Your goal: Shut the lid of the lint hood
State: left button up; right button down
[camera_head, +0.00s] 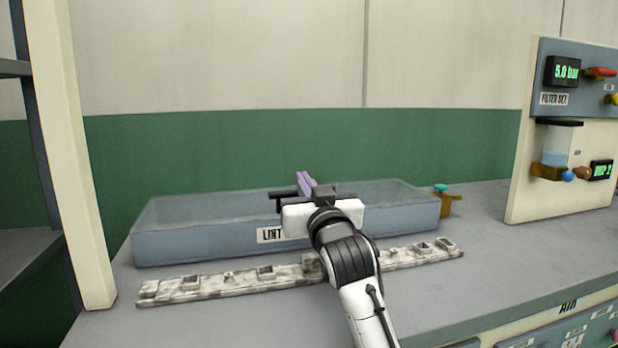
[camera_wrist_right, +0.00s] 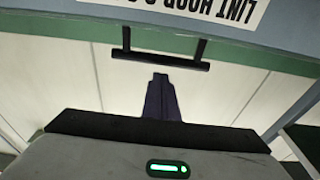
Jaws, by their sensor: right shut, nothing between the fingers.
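The lint hood (camera_head: 180,247) is a long blue-grey box on the bench, with a pale see-through upper part and a white label on its front. The label shows upside down in the right wrist view, on the hood's edge (camera_wrist_right: 290,25). A black bar handle (camera_head: 282,196) stands at the hood's front rim, partly hidden by my right gripper; it shows whole in the wrist view (camera_wrist_right: 165,60). My right gripper (camera_head: 304,180) is shut and empty, its purple fingers close to the handle; contact is unclear. How far the lid stands open is unclear. My left gripper is out of view.
A mottled whitish strip (camera_head: 215,284) with several square clips lies before the hood. A cream post (camera_head: 70,150) stands left, an instrument panel (camera_head: 525,190) right. The right bench top (camera_head: 520,250) is clear.

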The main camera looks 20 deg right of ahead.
dwell(0.4)
